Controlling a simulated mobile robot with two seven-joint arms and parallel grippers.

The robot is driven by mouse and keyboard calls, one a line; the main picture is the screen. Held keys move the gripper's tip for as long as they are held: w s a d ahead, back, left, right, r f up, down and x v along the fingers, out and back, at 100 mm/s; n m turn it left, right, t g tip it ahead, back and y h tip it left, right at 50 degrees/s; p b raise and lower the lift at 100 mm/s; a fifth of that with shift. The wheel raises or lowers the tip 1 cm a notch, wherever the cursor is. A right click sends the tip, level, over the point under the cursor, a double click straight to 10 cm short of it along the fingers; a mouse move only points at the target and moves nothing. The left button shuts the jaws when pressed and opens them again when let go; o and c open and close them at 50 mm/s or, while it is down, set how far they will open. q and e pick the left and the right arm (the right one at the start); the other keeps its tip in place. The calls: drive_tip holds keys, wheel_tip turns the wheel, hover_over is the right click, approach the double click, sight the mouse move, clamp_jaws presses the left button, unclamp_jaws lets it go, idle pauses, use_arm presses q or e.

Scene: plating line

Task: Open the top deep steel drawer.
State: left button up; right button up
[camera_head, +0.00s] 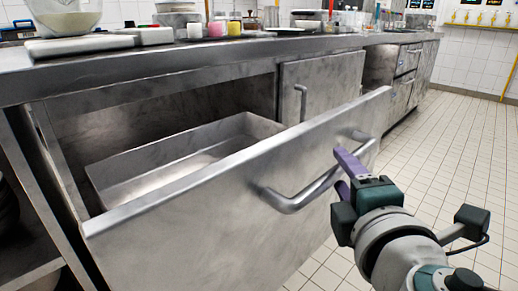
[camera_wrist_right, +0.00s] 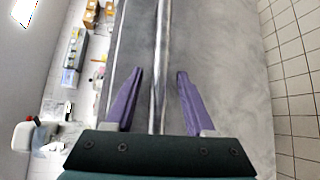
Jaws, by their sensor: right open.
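The deep steel drawer (camera_head: 220,195) stands pulled out from under the counter, and its open inside shows. Its bar handle (camera_head: 300,197) runs along the front panel. My right gripper (camera_head: 343,168) is at the right part of the handle, with its purple fingers open. In the right wrist view the handle (camera_wrist_right: 162,35) runs between the two spread fingers of the gripper (camera_wrist_right: 160,73), with gaps on both sides. The drawer's grey front (camera_wrist_right: 225,65) lies behind. My left gripper is not in view.
The counter (camera_head: 180,65) carries a bowl, boards and jars. The tiled floor (camera_head: 450,140) on the right is clear.

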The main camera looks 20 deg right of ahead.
drive_tip(key=v, duration=0.7)
drive_tip(key=shift+s, duration=0.25)
drive_tip(key=shift+a, duration=0.15)
